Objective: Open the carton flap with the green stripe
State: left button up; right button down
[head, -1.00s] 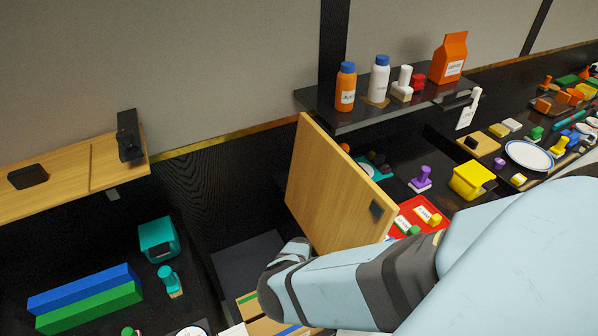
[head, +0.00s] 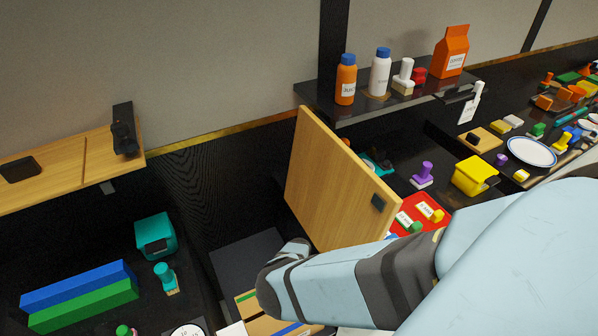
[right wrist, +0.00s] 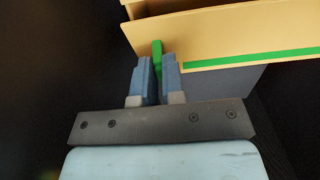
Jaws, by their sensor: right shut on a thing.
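The cardboard carton (head: 256,322) is at the bottom of the head view, partly hidden by my right arm. One flap has a green stripe (head: 247,296); a blue stripe (head: 291,329) shows nearer the bottom edge. In the right wrist view, the tan flap (right wrist: 240,30) with its green stripe (right wrist: 255,57) spans the top right. My right gripper (right wrist: 158,66) is shut on a green tab (right wrist: 157,50) at the left end of that flap. The head view hides this gripper's fingers. My left gripper is not in view.
A wooden door (head: 335,185) stands open just beyond my right arm. A black shelf (head: 350,117) with bottles is behind it. Blue and green bars (head: 80,292) and a teal box (head: 155,234) lie at left. A red tray (head: 420,212) is right of the door.

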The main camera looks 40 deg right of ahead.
jog(key=shift+w+d+r+g+y+b, duration=0.2)
jog(key=shift+w+g+b, duration=0.25)
jog(key=shift+g+b, duration=0.35)
jog(key=shift+w+d+r+g+y+b, duration=0.15)
jog(key=shift+w+g+b, duration=0.25)
jog(key=shift+g+b, duration=0.4)
jog(key=w+g+b, duration=0.1)
jog(key=b, duration=0.1)
jog(key=w+r+g+y+b, duration=0.1)
jog(key=g+b, duration=0.1)
jog(key=b, duration=0.1)
jog(key=shift+w+d, duration=0.1)
jog(key=shift+d, duration=0.05)
jog(key=shift+w+r+g, duration=0.1)
jog(key=shift+g, duration=0.3)
jog(key=c, duration=1.2)
grip_release()
